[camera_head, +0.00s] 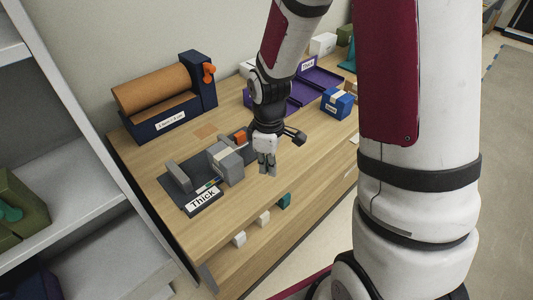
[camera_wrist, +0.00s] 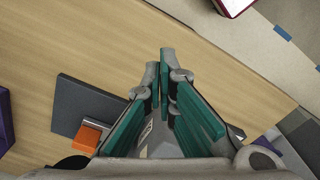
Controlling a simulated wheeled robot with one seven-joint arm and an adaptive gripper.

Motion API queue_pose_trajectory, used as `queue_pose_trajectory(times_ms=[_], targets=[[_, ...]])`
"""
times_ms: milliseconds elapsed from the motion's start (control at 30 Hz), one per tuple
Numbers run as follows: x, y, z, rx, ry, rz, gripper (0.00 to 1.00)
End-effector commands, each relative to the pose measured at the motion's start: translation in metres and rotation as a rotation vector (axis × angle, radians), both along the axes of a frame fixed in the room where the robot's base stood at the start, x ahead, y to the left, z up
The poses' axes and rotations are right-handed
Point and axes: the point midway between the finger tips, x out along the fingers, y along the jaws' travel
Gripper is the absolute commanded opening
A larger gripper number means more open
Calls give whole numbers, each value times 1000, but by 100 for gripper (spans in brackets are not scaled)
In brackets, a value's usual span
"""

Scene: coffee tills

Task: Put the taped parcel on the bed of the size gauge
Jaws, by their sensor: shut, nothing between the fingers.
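The size gauge (camera_head: 186,203) is a dark grey bed labelled "Thick", at the front left of the wooden bench. An upright grey plate (camera_head: 178,176) stands on it, and a grey block (camera_head: 231,168) with a pale band stands to the right; I cannot tell whether this block is part of the gauge. A blue box (camera_head: 338,104) with a cream tape band and white label sits farther right. My gripper (camera_head: 268,170) is shut and empty, pointing down just right of the gauge. The wrist view shows its closed teal fingers (camera_wrist: 166,80) and the dark bed (camera_wrist: 85,105).
An orange block (camera_head: 240,137) sits at the gauge's far end. Behind are a brown paper roll (camera_head: 152,90) in a blue holder and a purple tray (camera_head: 315,78). Shelves (camera_head: 55,145) stand at left.

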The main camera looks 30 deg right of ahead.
Motion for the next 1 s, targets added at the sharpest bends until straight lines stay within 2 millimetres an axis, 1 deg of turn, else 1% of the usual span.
queue_pose_trajectory(times_ms=[33, 100, 200, 300, 500, 900, 1000], targets=[[-1, 1, -12, 1, 6, 2, 0], [-1, 1, -25, 1, 5, 2, 0], [2, 3, -39, -1, 1, 4, 0], [14, 15, -36, 0, -3, 4, 0], [26, 27, -36, 0, -1, 1, 0], [28, 29, -36, -1, -1, 0, 0], [35, 35, -37, 0, -1, 3, 0]])
